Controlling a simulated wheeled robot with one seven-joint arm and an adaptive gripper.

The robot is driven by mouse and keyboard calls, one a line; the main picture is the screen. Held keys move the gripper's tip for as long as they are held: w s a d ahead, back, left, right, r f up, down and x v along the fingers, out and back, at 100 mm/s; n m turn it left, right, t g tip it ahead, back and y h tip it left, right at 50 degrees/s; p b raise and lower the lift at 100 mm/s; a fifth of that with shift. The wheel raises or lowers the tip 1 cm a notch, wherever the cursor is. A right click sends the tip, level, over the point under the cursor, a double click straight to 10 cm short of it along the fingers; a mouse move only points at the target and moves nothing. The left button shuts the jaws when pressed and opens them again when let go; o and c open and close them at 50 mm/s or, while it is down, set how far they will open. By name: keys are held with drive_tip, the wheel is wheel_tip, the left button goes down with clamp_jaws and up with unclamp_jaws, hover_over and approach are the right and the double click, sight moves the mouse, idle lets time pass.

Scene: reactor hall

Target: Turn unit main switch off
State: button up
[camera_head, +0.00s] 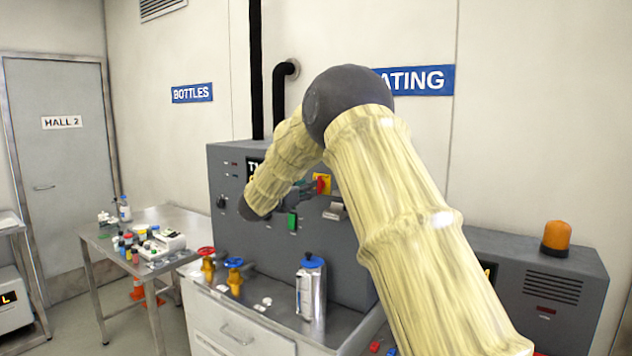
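The unit is a grey cabinet (235,235) on the bench, largely behind my cream-covered arm. A red rotary handle on a yellow plate, which looks like the main switch (323,184), is on its front face, just left of my upper arm. Its exact handle angle is too small to tell. My gripper (304,190) shows as a small dark shape just left of the switch, close to the panel. Whether it touches the handle and how its fingers stand cannot be made out. A green button (292,221) is below it.
A metal flask with a blue cap (311,288), a red valve (206,262) and a blue valve (234,273) stand on the bench before the unit. An orange beacon (556,237) tops another cabinet at right. A cluttered steel table (95,238) stands left.

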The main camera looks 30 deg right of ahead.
sight(319, 185)
drive_tip(key=p+x, duration=0.2)
drive_tip(key=x, duration=0.4)
clamp_jaws()
